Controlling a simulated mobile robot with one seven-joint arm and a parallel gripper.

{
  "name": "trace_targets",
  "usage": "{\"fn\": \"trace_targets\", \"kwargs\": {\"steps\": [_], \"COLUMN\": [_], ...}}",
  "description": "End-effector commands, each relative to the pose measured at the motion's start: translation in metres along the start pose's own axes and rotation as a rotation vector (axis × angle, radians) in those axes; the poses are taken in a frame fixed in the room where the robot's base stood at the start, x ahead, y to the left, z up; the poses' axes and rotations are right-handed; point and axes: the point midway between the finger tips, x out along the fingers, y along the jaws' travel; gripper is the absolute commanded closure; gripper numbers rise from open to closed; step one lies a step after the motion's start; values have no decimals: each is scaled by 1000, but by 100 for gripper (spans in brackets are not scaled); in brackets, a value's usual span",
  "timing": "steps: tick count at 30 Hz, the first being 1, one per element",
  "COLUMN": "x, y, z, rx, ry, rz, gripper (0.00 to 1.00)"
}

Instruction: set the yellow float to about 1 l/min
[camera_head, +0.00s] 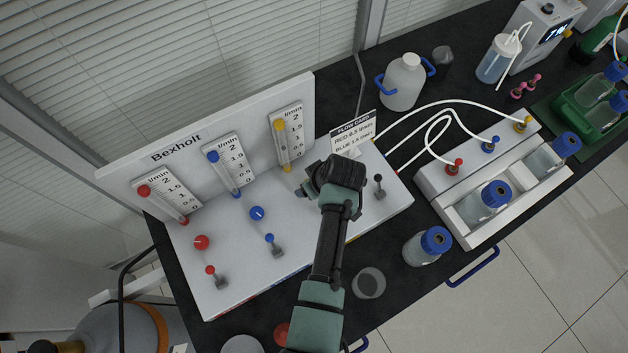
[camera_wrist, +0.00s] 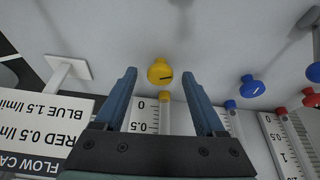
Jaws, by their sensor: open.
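The yellow flow meter (camera_head: 288,135) is the rightmost of three scales on the white Bexholt panel, with a yellow fitting at its top and another at its bottom. Its float cannot be told apart in either view. In the wrist view, the lower scale (camera_wrist: 141,115) shows 0 and 0.5. The yellow knob (camera_wrist: 160,72) has a dark pointer line and sits ahead of my gripper (camera_wrist: 159,74), between the fingertips in the picture; contact cannot be told. The knob is hidden by my arm in the head view. My gripper (camera_head: 303,191) is open and empty.
A red knob (camera_head: 201,242) and blue knob (camera_head: 257,213) sit left, with red (camera_head: 213,277) and blue levers (camera_head: 274,246) before them. A dark lever (camera_head: 379,187) stands right. The flow card (camera_head: 353,132) is behind my gripper. A bottle rack (camera_head: 490,190) stands right.

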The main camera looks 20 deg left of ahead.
Motion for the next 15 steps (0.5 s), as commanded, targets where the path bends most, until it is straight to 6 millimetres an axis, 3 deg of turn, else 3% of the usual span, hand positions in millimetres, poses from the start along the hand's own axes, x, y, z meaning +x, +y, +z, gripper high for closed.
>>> {"fn": "trace_targets", "kwargs": {"steps": [7,15], "x": [-20,-67], "y": [0,1], "z": [0,0], "rx": [1,1], "ry": [2,3], "rz": [2,4], "gripper": [28,28]}}
